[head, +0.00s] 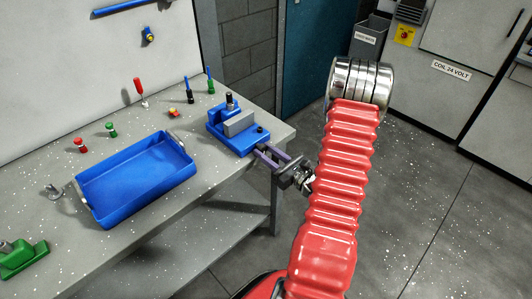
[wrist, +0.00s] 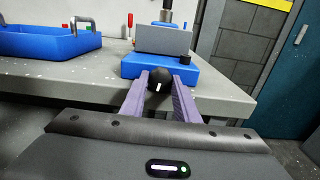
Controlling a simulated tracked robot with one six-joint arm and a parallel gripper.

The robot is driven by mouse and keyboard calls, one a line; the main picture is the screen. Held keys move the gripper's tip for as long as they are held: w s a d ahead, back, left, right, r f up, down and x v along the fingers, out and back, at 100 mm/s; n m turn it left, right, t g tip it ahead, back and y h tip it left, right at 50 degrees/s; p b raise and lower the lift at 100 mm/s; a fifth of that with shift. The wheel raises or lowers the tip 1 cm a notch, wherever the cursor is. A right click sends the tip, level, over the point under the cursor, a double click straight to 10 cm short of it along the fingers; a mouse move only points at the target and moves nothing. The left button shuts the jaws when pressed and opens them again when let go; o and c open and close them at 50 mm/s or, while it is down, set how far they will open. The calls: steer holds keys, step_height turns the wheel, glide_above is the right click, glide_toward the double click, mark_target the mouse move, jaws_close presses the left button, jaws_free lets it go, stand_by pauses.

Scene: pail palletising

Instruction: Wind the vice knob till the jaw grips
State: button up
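The blue vice (head: 228,138) with its grey jaw block (head: 239,123) stands at the right end of the workbench; it also shows in the wrist view (wrist: 160,70). The black round vice knob (wrist: 159,88) with a white mark faces me in the wrist view. My gripper (head: 268,152) reaches in from the right at the bench edge. Its two purple fingers (wrist: 160,82) lie on either side of the knob and appear to touch it on both sides. The knob is hidden in the head view. The jaw's gap cannot be seen clearly.
A blue tray (head: 135,178) lies left of the vice on the workbench (head: 190,195). Red and green small parts, screwdrivers (head: 189,95) and a green block (head: 18,258) stand around it. Open floor (head: 420,215) lies right of the bench.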

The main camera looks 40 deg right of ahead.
steer(key=shift+o, duration=0.9)
steer(key=shift+s, duration=0.1)
steer(key=s, duration=1.3)
steer(key=shift+s+d, duration=0.2)
steer(key=shift+s, duration=0.15)
